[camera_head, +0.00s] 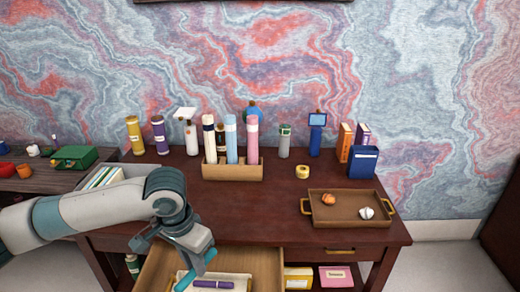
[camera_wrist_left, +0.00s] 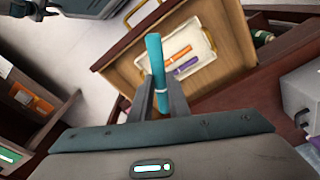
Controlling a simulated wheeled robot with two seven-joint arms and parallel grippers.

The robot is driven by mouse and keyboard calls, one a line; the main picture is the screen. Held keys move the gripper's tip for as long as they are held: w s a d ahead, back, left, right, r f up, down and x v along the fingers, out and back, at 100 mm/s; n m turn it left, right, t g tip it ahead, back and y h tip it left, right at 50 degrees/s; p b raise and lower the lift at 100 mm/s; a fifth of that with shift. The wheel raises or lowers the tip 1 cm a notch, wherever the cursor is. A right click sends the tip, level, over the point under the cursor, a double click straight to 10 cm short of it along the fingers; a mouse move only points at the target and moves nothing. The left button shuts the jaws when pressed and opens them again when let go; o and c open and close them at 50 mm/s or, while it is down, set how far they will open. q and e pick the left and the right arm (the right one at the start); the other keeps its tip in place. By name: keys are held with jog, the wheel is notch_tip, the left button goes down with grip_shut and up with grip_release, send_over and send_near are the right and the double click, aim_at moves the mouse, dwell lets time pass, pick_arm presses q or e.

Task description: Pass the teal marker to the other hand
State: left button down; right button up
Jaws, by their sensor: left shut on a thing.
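The teal marker shows in the left wrist view (camera_wrist_left: 155,62) and in the head view (camera_head: 186,281). My left gripper (camera_wrist_left: 154,100) is shut on it, with the marker standing out beyond the fingertips. In the head view my left gripper (camera_head: 195,262) is over the open drawer at the front of the desk. A white tray (camera_wrist_left: 204,40) lies in the drawer with an orange marker (camera_wrist_left: 177,53) and a purple marker (camera_wrist_left: 186,64), apart from the teal one. My right gripper is in neither view.
The open drawer (camera_head: 265,268) juts from the dark red desk (camera_head: 255,215). A wooden holder (camera_head: 232,171) with tall tubes stands at the back. A brown tray (camera_head: 340,220) with gold handles sits at the right. The middle of the desktop is clear.

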pick_arm(q)
jog(key=s+a+r+n, duration=0.2)
jog(key=a+r+n, duration=0.3)
jog(key=r+n, duration=0.1)
jog(key=shift+s+r+y, duration=0.3)
jog(key=shift+s+r, duration=0.05)
jog(key=shift+r, duration=0.3)
jog(key=w+d+f+m, duration=0.1)
jog(key=w+d, duration=0.1)
jog(key=d, duration=1)
jog(key=w+d+m, duration=0.1)
jog(key=w+d, duration=0.1)
jog(key=d, duration=1.1)
jog(key=shift+w+d+f, duration=0.25)
jog(key=shift+d+f, duration=0.05)
jog(key=shift+f, duration=0.1)
